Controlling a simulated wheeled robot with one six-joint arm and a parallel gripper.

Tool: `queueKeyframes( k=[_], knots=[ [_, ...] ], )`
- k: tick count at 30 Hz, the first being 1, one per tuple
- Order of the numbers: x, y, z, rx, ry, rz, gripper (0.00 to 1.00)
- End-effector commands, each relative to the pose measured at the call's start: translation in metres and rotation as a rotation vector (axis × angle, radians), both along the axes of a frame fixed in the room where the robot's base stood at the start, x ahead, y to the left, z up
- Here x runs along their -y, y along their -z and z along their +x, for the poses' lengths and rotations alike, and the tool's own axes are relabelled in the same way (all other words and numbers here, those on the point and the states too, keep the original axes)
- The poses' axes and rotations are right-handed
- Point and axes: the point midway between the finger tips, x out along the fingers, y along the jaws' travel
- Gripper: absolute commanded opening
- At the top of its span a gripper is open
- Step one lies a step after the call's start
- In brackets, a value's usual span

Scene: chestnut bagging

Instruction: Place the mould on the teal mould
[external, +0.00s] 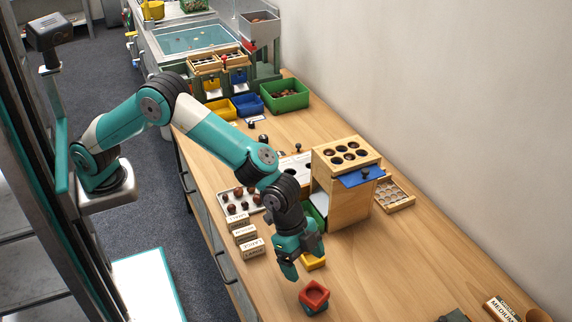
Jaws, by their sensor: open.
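A red mould (314,293) with a round hollow sits at the front of the wooden bench. It rests on top of a teal-blue mould (318,310), of which only the lower edge shows. A yellow mould (314,263) lies just behind them, partly hidden by my gripper. My gripper (303,265) points down over the bench, just behind the red mould and close to the yellow one. Its jaws are apart and I see nothing held between them. I cannot tell whether a finger touches the yellow mould.
A wooden box (336,205) with a holed top stands behind my gripper. Several labelled blocks (244,234) and a tray of chestnuts (226,203) lie to the left. A round-holed tray (397,197) lies right. The bench (410,260) is clear right of the moulds.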

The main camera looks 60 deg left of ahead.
Motion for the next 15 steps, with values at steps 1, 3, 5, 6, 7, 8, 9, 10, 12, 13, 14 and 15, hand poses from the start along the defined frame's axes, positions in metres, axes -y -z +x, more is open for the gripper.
queueKeyframes(
  k=[1, 3, 5, 6, 7, 8, 9, 10, 12, 13, 14, 15],
  knots=[
    [-0.003, -0.009, -0.001, 0.002, 0.0, -0.001, 0.85],
    [-0.007, -0.018, -0.003, 0.0, 0.0, 0.0, 0.85],
    [-0.009, -0.024, -0.004, 0.0, 0.0, 0.0, 0.85],
    [-0.01, -0.026, -0.004, 0.0, 0.0, 0.0, 0.85],
    [-0.011, -0.028, -0.005, 0.0, 0.0, 0.0, 0.85],
    [-0.011, -0.029, -0.005, 0.0, 0.001, 0.0, 0.85],
    [-0.012, -0.03, -0.005, -0.001, 0.001, 0.001, 0.85],
    [-0.012, -0.03, -0.005, -0.001, 0.001, 0.001, 0.85],
    [-0.012, -0.031, -0.005, 0.0, 0.0, 0.001, 0.85],
    [-0.014, -0.032, -0.004, 0.0, -0.004, 0.002, 0.85],
    [-0.018, -0.033, -0.002, 0.0, -0.013, 0.003, 0.85],
    [-0.027, -0.036, 0.004, 0.001, -0.036, 0.007, 0.85]
  ],
)
